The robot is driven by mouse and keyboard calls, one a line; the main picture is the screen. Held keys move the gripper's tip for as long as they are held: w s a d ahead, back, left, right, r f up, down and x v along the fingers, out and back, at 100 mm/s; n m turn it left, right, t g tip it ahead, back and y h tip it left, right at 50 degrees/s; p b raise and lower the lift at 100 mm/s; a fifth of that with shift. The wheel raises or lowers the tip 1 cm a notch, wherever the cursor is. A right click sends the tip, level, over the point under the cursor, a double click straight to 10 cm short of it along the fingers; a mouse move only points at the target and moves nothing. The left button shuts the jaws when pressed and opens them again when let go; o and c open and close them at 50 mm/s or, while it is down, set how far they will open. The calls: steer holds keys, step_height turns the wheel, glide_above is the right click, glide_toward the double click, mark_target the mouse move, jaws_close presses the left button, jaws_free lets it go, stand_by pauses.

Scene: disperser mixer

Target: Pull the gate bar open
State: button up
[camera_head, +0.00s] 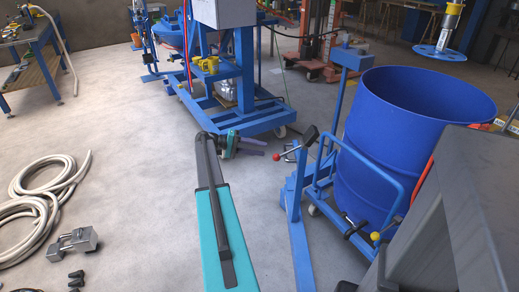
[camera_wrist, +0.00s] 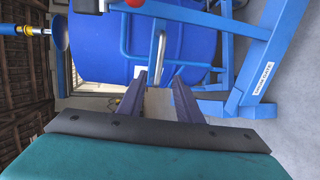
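The gate bar appears to be the bent blue tube (camera_head: 402,188) in front of the big blue drum (camera_head: 365,185). In the wrist view a blue tube loop (camera_wrist: 123,36) crosses the drum (camera_wrist: 95,50), beyond my fingertips. My gripper (camera_head: 264,148) is left of the drum stand in the head view, with its two dark fingers pointing right. The fingers look clear of the bar. Which end of the bar swings cannot be told.
A red-knobbed lever (camera_head: 278,156) and a black handle (camera_head: 310,134) stick out from the stand near my gripper. The stand's blue leg (camera_head: 302,250) runs along the floor. A blue mixer frame (camera_head: 235,110) stands behind.

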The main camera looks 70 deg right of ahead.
steer(key=shift+c, duration=0.4)
steer(key=c, duration=0.4)
steer(key=shift+w+a+f, duration=0.1)
steer(key=shift+w+a, duration=0.15)
steer(key=shift+a, duration=0.05)
jaws_close()
steer(key=w+a+f+n+t+p, duration=0.25)
steer(key=w+a+f+p, duration=0.2)
steer(key=a, duration=0.75)
steer(key=w+a+f+n+t+p, duration=0.25)
steer(key=a+f+p, duration=0.2)
steer(key=a, duration=0.85)
steer(key=w+a+f+n+t+p, duration=0.2)
steer(key=w+a+f+n+p, duration=0.3)
steer(key=a, duration=0.7)
steer(key=s+a+r+n+y+p, duration=0.1)
steer(key=s+a+p, duration=0.3)
steer(key=a, duration=0.8)
steer(key=s+a+r+n+t+y+p, duration=0.1)
steer(key=s+a+r+y+p, duration=0.2)
steer(key=a, duration=1)
steer(key=s+a+r+n+t+y+p, duration=0.1)
steer(key=s+a+r+p, duration=0.1)
steer(key=s+a+p, duration=0.5)
steer(key=s+a, duration=0.1)
steer(key=a, duration=0.4)
steer(key=shift+s+a+r+y, duration=0.25)
steer(key=shift+a+y, duration=0.1)
steer(key=shift+y, duration=0.05)
